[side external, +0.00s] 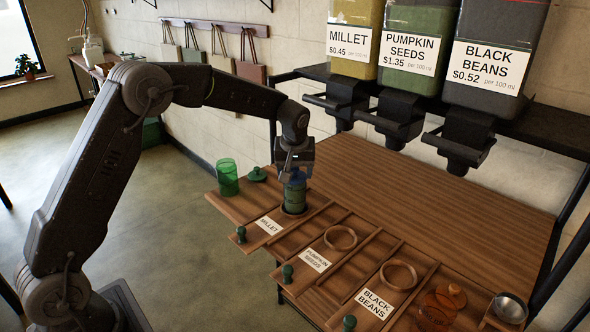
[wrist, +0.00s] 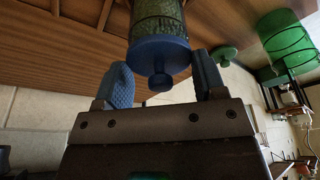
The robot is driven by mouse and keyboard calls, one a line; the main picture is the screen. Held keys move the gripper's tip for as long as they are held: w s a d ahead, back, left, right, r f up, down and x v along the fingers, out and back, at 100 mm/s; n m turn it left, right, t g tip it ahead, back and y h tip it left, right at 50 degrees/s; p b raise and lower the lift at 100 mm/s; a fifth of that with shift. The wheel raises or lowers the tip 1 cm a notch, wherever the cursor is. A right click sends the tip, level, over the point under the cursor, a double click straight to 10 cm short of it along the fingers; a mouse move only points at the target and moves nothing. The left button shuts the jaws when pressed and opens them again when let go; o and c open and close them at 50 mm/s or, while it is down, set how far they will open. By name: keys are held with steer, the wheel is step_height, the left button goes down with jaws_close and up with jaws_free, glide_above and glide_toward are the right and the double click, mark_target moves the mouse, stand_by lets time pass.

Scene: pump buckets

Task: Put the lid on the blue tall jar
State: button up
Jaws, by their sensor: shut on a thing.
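The tall jar (side external: 294,199) stands upright at the back end of the MILLET lane and looks filled with something greenish and grainy. It also shows in the wrist view (wrist: 157,14). The blue lid (wrist: 160,52), with a small knob, lies across the jar's mouth; its rim looks in line with the jar, but I cannot tell if it is fully seated. It shows as a blue band in the side view (side external: 296,178). My gripper (side external: 296,166) is above the jar, pointing down, with its blue-padded fingers (wrist: 161,64) on either side of the lid.
A green clear jar (side external: 228,178) and a green lid (side external: 257,174) are just left. An orange jar (side external: 437,312), an orange lid (side external: 452,295) and a metal cup (side external: 510,309) are at the lower right. Dispensers (side external: 400,100) hang behind; the wooden counter (side external: 430,185) between is clear.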

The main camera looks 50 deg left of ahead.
steer(key=o, duration=1)
steer(key=shift+r, duration=3)
steer(key=shift+c, duration=0.5)
